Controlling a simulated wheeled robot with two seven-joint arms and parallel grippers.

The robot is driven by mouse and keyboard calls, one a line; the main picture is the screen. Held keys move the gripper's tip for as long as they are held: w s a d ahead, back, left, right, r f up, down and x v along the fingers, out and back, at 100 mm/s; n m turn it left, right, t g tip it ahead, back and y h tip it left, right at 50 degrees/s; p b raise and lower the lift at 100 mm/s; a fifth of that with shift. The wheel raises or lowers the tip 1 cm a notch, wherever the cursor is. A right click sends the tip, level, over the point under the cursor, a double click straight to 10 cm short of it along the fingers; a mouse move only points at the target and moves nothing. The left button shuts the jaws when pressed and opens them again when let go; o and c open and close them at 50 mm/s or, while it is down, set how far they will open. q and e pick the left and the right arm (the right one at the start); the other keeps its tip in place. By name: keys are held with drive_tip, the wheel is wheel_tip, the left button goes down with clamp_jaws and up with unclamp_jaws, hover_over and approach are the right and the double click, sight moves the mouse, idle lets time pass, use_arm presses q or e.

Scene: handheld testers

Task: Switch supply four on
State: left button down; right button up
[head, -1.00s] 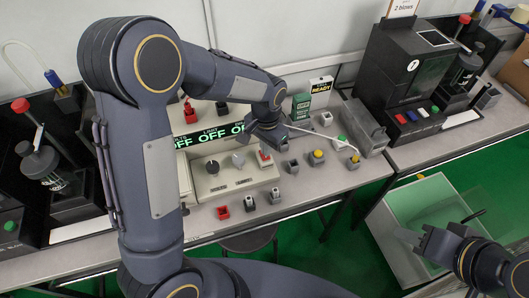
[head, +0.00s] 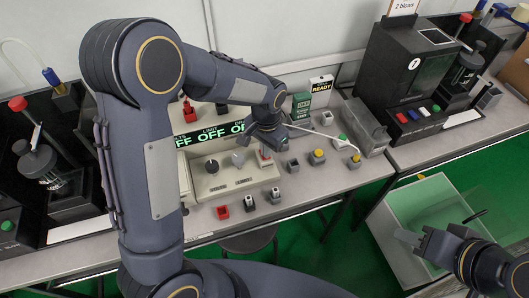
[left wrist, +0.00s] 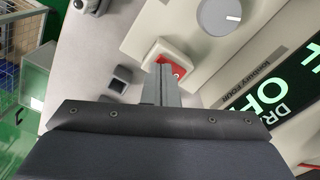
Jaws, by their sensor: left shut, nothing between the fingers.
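The beige supply (head: 232,172) stands on the bench. Its dark display shows green OFF readings, and a label ending in FOUR is beside the display in the left wrist view. Its red rocker switch (left wrist: 172,67) in a white frame sits at the panel's end, near a grey knob (left wrist: 221,15). My left gripper (head: 268,150) is over the switch in the head view, partly hiding it. In the left wrist view its shut fingers (left wrist: 161,82) overlap the switch's edge; I cannot tell if they touch it. My right gripper (head: 412,238) is away over the green-floored bin.
Small button and switch blocks, including a yellow button (head: 318,156) and a red block (head: 222,212), stand around the supply. A black tester (head: 408,75) stands right. The pale bin (head: 388,235) is beyond the bench's front edge.

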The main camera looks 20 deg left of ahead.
use_arm(q)
drive_tip(key=shift+f, duration=0.35)
drive_tip(key=shift+r, duration=0.15)
wheel_tip(320, 180, up, 7)
drive_tip(key=p, duration=0.5)
idle(0.3)
idle(0.4)
drive_tip(key=s+a+r+n+t+h, duration=0.2)
drive_tip(key=s+a+r+n+h, duration=0.15)
drive_tip(key=s+a+r, duration=0.55)
drive_tip(key=s+r+n+t, duration=0.1)
drive_tip(key=s, duration=0.5)
drive_tip(key=s+d+r+n+t, duration=0.1)
drive_tip(key=s+n+t, duration=0.1)
drive_tip(key=s, duration=0.5)
drive_tip(key=shift+d+r+t, duration=0.25)
drive_tip(key=shift+r+t, duration=0.05)
drive_tip(key=shift+r, duration=0.05)
